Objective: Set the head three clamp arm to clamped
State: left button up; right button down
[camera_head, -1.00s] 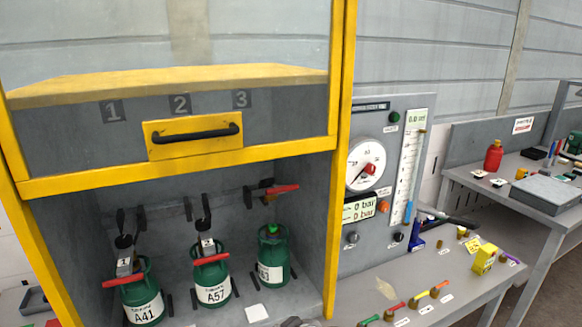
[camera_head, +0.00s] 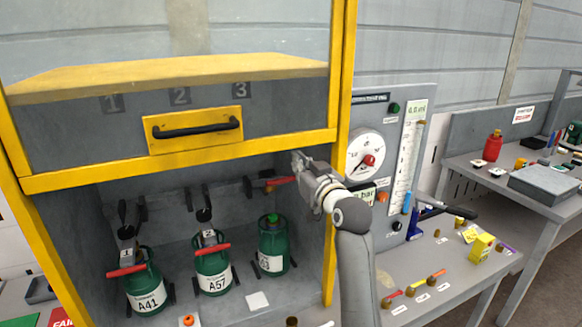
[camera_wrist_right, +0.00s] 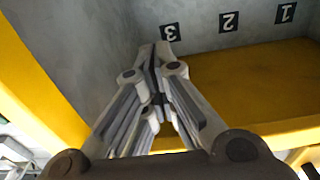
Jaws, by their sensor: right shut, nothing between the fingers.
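The lever sticks out to the right, above the green cylinder (camera_head: 272,245) in the third place. My right gripper (camera_head: 297,160) is at the bay's right side, just above and right of the red lever, apart from it as far as I can tell. It is shut and empty; its closed fingers (camera_wrist_right: 160,58) show in the wrist view below the number 3 plate (camera_wrist_right: 169,33). My left gripper is not in view.
Cylinders A41 (camera_head: 145,290) and A57 (camera_head: 212,270) stand left of the third one. The yellow post (camera_head: 338,110) borders the bay beside my right arm. A gauge panel (camera_head: 422,160) and a bench with coloured handles (camera_head: 435,285) lie to the right.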

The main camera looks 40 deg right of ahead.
aim_at(267, 185)
jog(key=p+x, duration=0.2)
jog(key=x, duration=0.4)
jog(key=shift+w+r, duration=0.15)
jog(key=shift+w, duration=0.05)
jog(key=f, duration=0.2)
jog(key=s+f+p, duration=0.1)
jog(key=f, duration=0.1)
jog(key=shift+s+a+f, duration=0.1)
jog(key=shift+s, duration=0.1)
